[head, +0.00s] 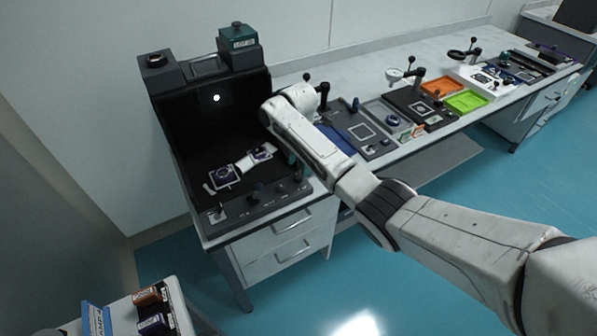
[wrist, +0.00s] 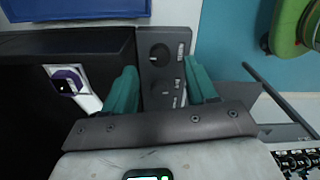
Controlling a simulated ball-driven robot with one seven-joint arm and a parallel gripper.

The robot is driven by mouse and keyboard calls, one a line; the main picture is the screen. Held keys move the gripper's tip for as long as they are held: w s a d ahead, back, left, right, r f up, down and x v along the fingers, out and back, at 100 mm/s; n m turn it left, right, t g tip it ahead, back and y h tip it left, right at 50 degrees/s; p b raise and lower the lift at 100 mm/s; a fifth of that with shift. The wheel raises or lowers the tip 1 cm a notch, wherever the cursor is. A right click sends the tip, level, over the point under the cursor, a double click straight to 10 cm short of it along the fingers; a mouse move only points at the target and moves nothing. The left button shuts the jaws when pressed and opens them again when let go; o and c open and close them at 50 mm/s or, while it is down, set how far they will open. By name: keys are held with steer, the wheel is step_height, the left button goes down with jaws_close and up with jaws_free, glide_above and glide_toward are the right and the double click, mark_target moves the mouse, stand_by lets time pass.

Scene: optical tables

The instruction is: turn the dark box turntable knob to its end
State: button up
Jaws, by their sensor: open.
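The dark box (head: 215,120) is a black open-fronted enclosure at the left end of the table. Its front control strip (head: 240,212) carries several dark knobs, with labels too small to read in the head view. In the wrist view, one round knob (wrist: 160,53) lies just beyond my fingertips and another knob (wrist: 165,86) lies between the fingers. I cannot tell which is the turntable knob. My gripper (wrist: 160,68) is open, with teal fingers on either side of the strip and nothing held. In the head view it is mostly hidden behind my arm at the strip's right end.
A white slide with purple-framed pieces (head: 222,177) lies inside the box; part shows in the wrist view (wrist: 66,85). A teal-topped unit (head: 238,40) stands on the box. Devices, an orange tray (head: 441,86) and a green tray (head: 466,102) stand to the right.

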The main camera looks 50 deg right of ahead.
mark_target(298, 175)
steer(key=shift+f, duration=2.4)
steer(key=c, duration=1.1)
steer(key=shift+o, duration=0.2)
